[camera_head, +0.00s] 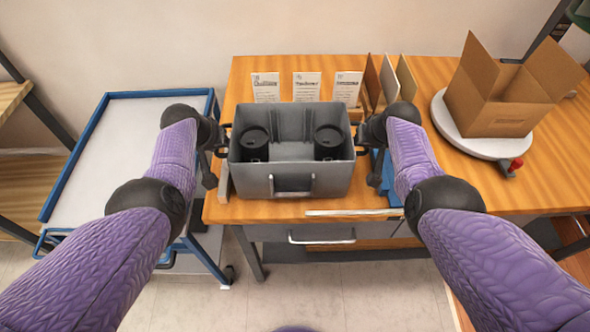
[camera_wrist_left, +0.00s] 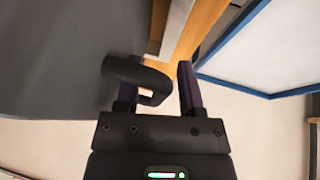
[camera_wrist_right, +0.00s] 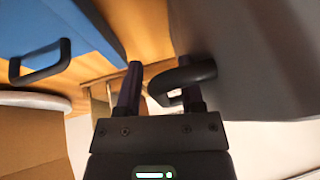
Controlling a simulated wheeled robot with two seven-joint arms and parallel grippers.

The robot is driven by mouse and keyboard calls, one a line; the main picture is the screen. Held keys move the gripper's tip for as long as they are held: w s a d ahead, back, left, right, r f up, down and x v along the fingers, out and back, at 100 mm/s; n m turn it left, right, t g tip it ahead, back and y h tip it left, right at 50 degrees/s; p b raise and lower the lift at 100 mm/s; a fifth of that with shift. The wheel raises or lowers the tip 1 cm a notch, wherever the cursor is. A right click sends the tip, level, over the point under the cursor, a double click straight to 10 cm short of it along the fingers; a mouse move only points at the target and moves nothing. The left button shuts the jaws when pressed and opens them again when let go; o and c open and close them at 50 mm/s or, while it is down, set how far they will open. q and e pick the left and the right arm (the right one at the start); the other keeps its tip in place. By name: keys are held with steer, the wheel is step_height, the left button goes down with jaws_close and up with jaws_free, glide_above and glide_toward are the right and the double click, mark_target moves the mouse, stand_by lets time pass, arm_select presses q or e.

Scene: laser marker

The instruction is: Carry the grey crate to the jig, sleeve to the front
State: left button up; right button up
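The grey crate (camera_head: 332,182) is at the middle of the wooden table, with two black lidded cylinders (camera_head: 254,137) inside. A grey bracket-like piece (camera_head: 292,184), perhaps the sleeve, is on its near face. My left gripper (camera_head: 222,140) is at the crate's left side; in the left wrist view its spread fingers (camera_wrist_left: 156,88) straddle a black handle (camera_wrist_left: 135,72). My right gripper (camera_head: 362,140) is at the right side; its spread fingers (camera_wrist_right: 162,92) straddle the other handle (camera_wrist_right: 183,76). No clear gap shows between crate and table. I cannot identify the jig for certain.
Wooden strips lie left of the crate (camera_head: 224,182) and before it (camera_head: 350,213). Cards (camera_head: 306,86) and upright dividers (camera_head: 390,80) stand behind. A blue item (camera_head: 388,178) is beside my right gripper. An open carton (camera_head: 500,100) is on a white turntable (camera_head: 450,132). A blue-edged cart (camera_head: 90,150) is left.

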arm_select(q)
steer(key=o, duration=0.4)
steer(key=shift+d, duration=0.1)
steer(key=shift+c, duration=0.2)
arm_select(e)
steer(key=shift+a, duration=0.1)
arm_select(q)
steer(key=shift+r, duration=0.15)
arm_select(e)
steer(key=o, duration=0.5)
arm_select(q)
steer(key=v, duration=1.1)
steer(key=shift+r, duration=0.35)
steer(key=shift+s, duration=0.15)
arm_select(e)
steer(key=v, duration=1.2)
